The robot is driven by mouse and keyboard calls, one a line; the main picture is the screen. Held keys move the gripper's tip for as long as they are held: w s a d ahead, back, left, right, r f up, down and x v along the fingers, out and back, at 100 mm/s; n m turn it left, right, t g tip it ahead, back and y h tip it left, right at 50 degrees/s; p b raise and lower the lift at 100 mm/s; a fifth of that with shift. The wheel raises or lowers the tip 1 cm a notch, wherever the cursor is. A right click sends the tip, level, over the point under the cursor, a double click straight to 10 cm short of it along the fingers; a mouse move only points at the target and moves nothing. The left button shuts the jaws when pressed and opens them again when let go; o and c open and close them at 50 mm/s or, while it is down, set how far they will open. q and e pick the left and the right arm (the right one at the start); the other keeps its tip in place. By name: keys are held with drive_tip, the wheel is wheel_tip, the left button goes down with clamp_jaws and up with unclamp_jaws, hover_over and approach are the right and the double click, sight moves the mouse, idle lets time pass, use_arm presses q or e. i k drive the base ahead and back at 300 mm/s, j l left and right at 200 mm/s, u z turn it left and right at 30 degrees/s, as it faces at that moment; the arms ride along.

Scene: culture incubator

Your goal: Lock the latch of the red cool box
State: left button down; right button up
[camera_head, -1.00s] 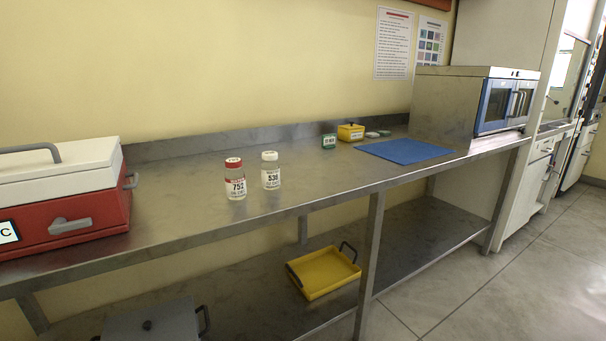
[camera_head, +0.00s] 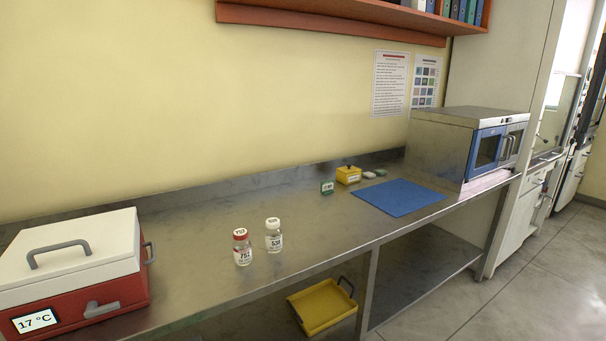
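The red cool box (camera_head: 72,325) stands at the left end of the steel bench, with its white lid (camera_head: 70,250) down on top. A grey handle arches over the lid. A grey latch lever (camera_head: 102,309) is on the red front face, lying nearly level with a slight tilt. A display (camera_head: 35,320) on the front reads 17 °C. Another grey handle is on the box's right side. The box's lower left part is cut off by the picture edge. Neither of my grippers is in view.
Two labelled bottles, one red-capped (camera_head: 242,247) and one white-capped (camera_head: 273,235), stand right of the box. A blue mat (camera_head: 398,197), a small yellow box (camera_head: 348,175) and a steel incubator (camera_head: 455,145) are further right. A yellow tray (camera_head: 323,306) sits on the lower shelf.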

sight(92, 309)
drive_tip(key=u, duration=1.35)
